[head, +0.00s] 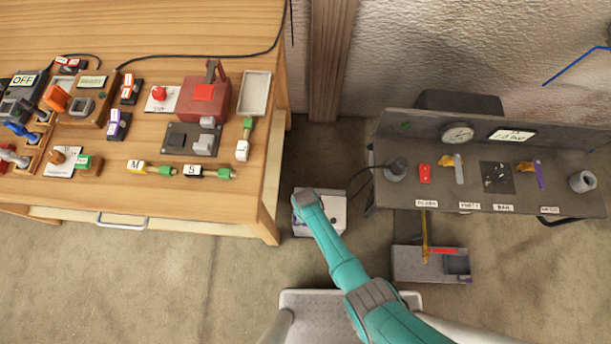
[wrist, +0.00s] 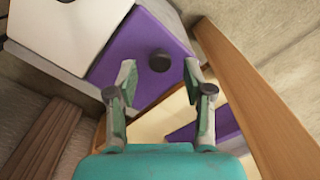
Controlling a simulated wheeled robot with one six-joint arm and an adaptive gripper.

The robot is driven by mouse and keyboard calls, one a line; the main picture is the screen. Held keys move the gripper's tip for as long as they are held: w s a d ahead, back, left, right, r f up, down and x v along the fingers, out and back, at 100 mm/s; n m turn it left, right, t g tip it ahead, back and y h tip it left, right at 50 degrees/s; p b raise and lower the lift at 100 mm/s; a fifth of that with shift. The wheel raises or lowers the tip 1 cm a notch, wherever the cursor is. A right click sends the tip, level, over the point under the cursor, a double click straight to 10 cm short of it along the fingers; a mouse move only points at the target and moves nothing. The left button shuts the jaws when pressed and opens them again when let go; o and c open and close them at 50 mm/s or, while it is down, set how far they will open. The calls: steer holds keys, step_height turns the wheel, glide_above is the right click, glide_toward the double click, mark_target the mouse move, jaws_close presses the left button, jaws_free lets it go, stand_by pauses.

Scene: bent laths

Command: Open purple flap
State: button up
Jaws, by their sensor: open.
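The purple flap (wrist: 135,65) is a flat purple panel with a round dark knob (wrist: 159,60), beside a pale surface of the white box (wrist: 60,28) in the wrist view. In the head view the white box (head: 330,207) stands on the floor between the two tables, with only a little purple showing low on its left side. My gripper (wrist: 160,65) is open, its two fingers on either side of the knob in the picture. I cannot tell whether they touch it. In the head view my arm hides the gripper and part of the box.
The wooden table (head: 225,215) is left of the box; the dark bench (head: 470,205) is right. Carpet is free at lower left.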

steer(key=shift+f, duration=0.8)
jaws_close()
